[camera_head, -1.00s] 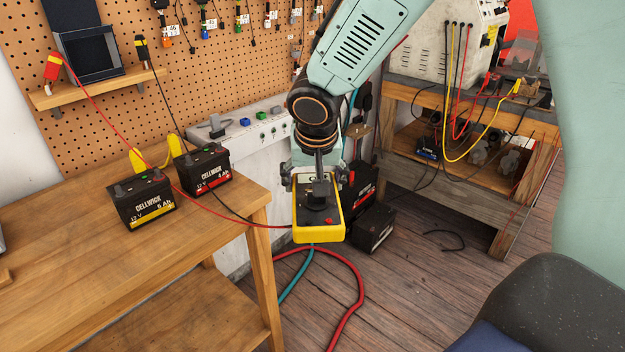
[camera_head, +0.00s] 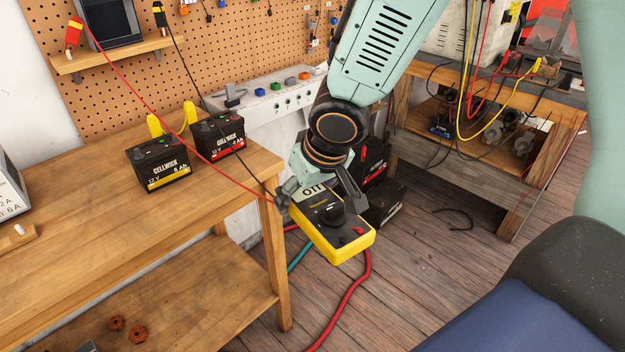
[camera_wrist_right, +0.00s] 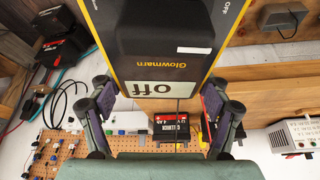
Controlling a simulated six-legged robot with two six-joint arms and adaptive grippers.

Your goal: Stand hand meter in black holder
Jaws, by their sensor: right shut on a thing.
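The hand meter (camera_head: 342,246) is a yellow-edged box with a black face and an "OFF" display. My right gripper (camera_head: 316,196) is shut on its display end and holds it in the air, tilted, beyond the right edge of the workbench. In the right wrist view, the meter (camera_wrist_right: 160,45) sits between the two fingers of the gripper (camera_wrist_right: 157,98). The black holder (camera_head: 110,20) stands on a small wooden shelf on the pegboard, cut by the top edge of the head view. It looks empty in its visible part. My left gripper is not in view.
A red clip (camera_head: 74,33) and a black clip (camera_head: 160,16) sit at the shelf's ends, with leads running down toward the meter. Two batteries (camera_head: 158,172) (camera_head: 219,138) stand on the workbench (camera_head: 130,240). The front of the workbench is largely clear.

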